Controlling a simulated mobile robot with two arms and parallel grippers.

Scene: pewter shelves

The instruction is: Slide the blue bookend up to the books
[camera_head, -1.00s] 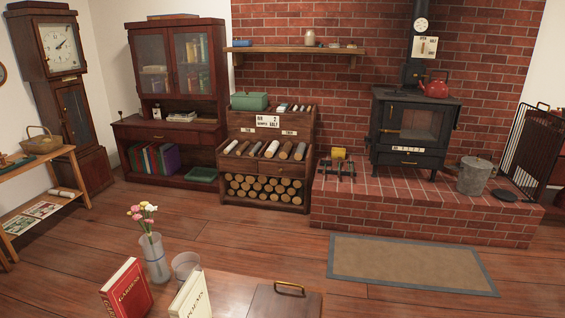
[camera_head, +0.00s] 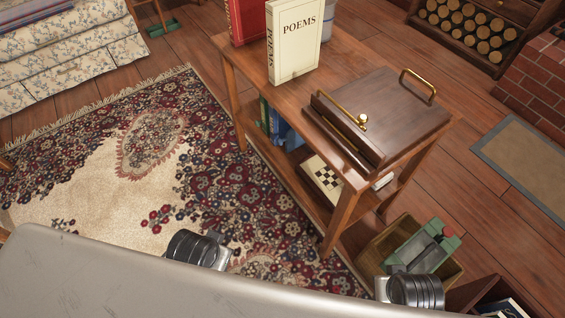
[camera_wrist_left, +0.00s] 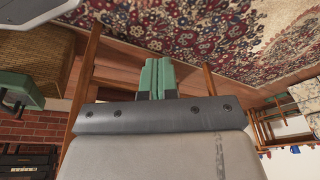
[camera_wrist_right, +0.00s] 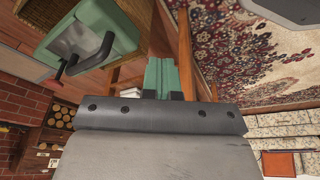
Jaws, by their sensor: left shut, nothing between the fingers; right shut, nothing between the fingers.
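On the lower shelf of the wooden table, a few green and blue upright shapes (camera_head: 275,122) show in the head view, partly hidden by the table top. I cannot tell whether the blue one is the bookend or a book. On the table top stand a cream book marked POEMS (camera_head: 297,42) and a red book (camera_head: 248,20), cut by the frame's top. My left gripper (camera_wrist_left: 157,78) is shut and empty, with green fingers together in the left wrist view. My right gripper (camera_wrist_right: 162,76) is also shut and empty. Neither gripper's fingers show in the head view.
A brown lidded box (camera_head: 392,112) with brass handles is on the table (camera_head: 233,65). A chessboard box (camera_head: 322,178) lies on the shelf below. A wooden crate (camera_head: 384,247) holding a green caddy (camera_head: 422,250) stands at the right. A patterned rug (camera_head: 150,145) lies left.

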